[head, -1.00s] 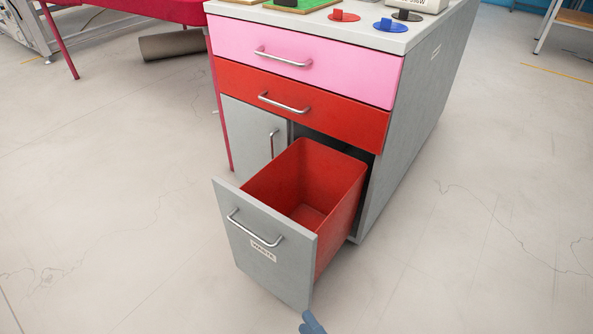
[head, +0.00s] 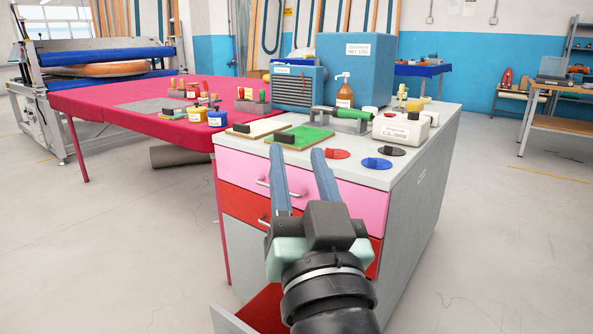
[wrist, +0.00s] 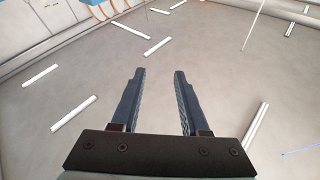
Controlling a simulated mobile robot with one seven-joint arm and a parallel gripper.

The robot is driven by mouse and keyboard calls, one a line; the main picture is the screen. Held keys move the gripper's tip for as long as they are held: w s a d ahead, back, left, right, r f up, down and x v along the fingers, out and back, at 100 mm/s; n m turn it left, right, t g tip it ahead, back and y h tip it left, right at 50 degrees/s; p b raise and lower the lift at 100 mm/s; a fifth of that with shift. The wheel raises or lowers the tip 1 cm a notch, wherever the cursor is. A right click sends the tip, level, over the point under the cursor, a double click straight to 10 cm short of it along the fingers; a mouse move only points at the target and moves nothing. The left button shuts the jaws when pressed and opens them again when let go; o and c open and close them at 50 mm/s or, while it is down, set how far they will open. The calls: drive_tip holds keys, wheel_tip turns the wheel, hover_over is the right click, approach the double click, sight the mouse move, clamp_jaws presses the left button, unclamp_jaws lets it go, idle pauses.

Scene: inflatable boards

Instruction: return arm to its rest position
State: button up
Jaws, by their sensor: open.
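My gripper (head: 298,165) is raised in the middle of the head view, in front of the cabinet (head: 425,215). Its two blue fingers are apart, with nothing between them. In the wrist view my gripper (wrist: 157,75) also shows open and empty, with the ceiling and its light strips behind it. The pulled-out waste drawer (head: 232,320) shows only in part at the bottom of the head view. My arm hides much of it.
The cabinet top holds a green board (head: 303,138), a red disc (head: 335,154), a blue disc (head: 377,163) and a white box (head: 402,127). A red-covered table (head: 100,108) with tools stands left. Floor (head: 510,240) at right is clear.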

drive_tip(key=s+r+t+h+p, duration=0.1)
drive_tip(key=s+r+t+h, duration=0.15)
drive_tip(key=s+r, duration=0.5)
drive_tip(key=s+r+t+h+p, duration=0.1)
drive_tip(key=s+r+t, duration=0.25)
drive_tip(key=r, duration=0.75)
wheel_tip(320, 180, up, 37)
drive_tip(key=p, duration=3.7)
drive_tip(key=shift+a+f+n+g, duration=0.15)
drive_tip(key=shift+f+n+g, duration=0.05)
drive_tip(key=shift+n+g, duration=0.1)
drive_tip(key=shift+o, duration=0.4)
drive_tip(key=shift+a+f, duration=0.1)
